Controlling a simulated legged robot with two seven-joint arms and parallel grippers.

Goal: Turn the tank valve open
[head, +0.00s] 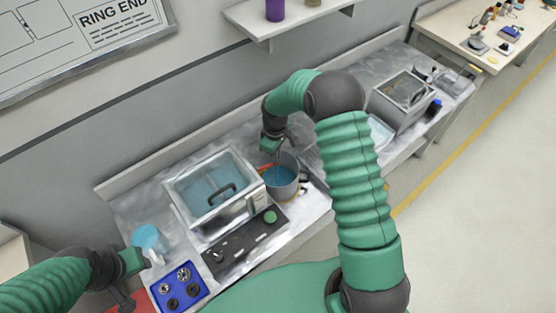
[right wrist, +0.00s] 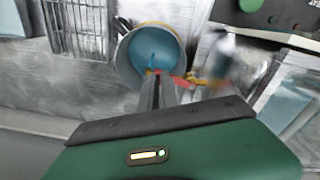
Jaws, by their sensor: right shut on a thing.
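The clear-lidded tank (head: 213,190) with blue liquid stands mid-bench in the head view. A red handle (head: 266,168) shows at its right side, by the rim of a grey pot of blue liquid (head: 283,176). My right gripper (head: 272,150) reaches down over this spot. In the right wrist view its fingers (right wrist: 157,92) are shut on the red handle (right wrist: 179,83), with a brass-yellow part (right wrist: 197,80) beside it. The fingers hide part of the handle. The pot (right wrist: 153,50) is just beyond them. My left gripper (head: 137,278) is at the lower left, its fingers apart and empty.
A black panel with a green knob (head: 246,238) is in front of the tank. A blue tray with several round parts (head: 180,287) and a light-blue beaker (head: 148,238) are at the left. A metal box (head: 403,97) stands farther right. A shelf (head: 285,18) hangs above.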

